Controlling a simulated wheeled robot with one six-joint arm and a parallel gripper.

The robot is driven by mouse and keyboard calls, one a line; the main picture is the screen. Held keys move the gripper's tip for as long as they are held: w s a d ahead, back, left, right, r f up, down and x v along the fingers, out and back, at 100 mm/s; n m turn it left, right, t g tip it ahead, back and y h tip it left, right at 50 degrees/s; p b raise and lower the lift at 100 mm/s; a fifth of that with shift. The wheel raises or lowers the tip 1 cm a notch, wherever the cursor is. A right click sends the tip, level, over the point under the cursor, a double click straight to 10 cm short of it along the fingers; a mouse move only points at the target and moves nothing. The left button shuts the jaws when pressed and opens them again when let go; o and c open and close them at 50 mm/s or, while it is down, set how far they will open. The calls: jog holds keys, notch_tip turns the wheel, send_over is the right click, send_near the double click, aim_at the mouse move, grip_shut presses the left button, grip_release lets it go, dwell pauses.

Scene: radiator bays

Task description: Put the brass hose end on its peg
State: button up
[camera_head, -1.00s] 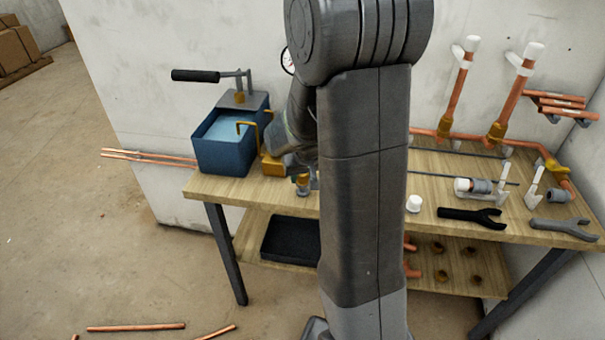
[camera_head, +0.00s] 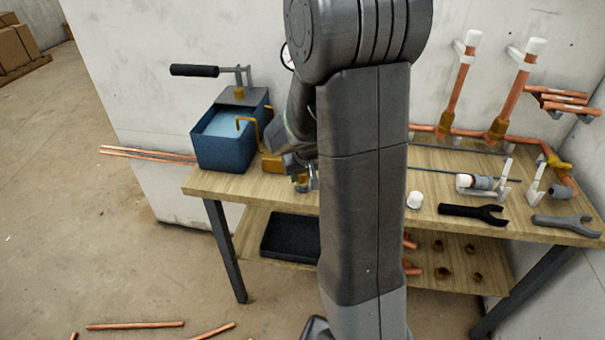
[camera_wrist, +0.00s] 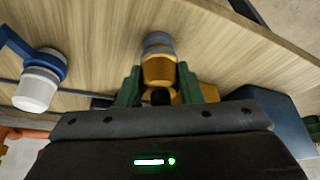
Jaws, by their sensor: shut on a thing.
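The brass hose end (camera_wrist: 158,68) is between the two green fingers of my gripper (camera_wrist: 158,84) in the wrist view, with a grey-blue ring at its far end. My gripper is shut on it, just above the wooden bench. In the head view a small brass part (camera_head: 302,181) shows low beside my arm, near the bench top; my arm hides most of the grip. A yellow bent rod (camera_head: 248,124) stands by the blue tank. I cannot tell which part is the peg.
The blue tank (camera_head: 222,152) with a black-handled lever (camera_head: 195,71) stands at the bench's left end. A blue bracket with a white cylinder (camera_wrist: 36,90) is left of the grip in the wrist view. A white cap (camera_head: 414,200) and black wrench (camera_head: 472,214) lie right of my arm.

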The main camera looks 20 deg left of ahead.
jog(key=shift+f+b, duration=0.45)
jog(key=shift+f, duration=0.15)
jog(key=o, duration=0.9)
jog(key=shift+r, duration=0.1)
jog(key=p+v, duration=0.1)
jog(key=v, duration=1.2)
jog(key=shift+s+d+r, duration=0.15)
jog(key=shift+r, duration=0.15)
jog(key=b+x, duration=0.1)
jog(key=x, duration=1.2)
jog(key=shift+f, duration=0.25)
jog(key=shift+r, duration=0.2)
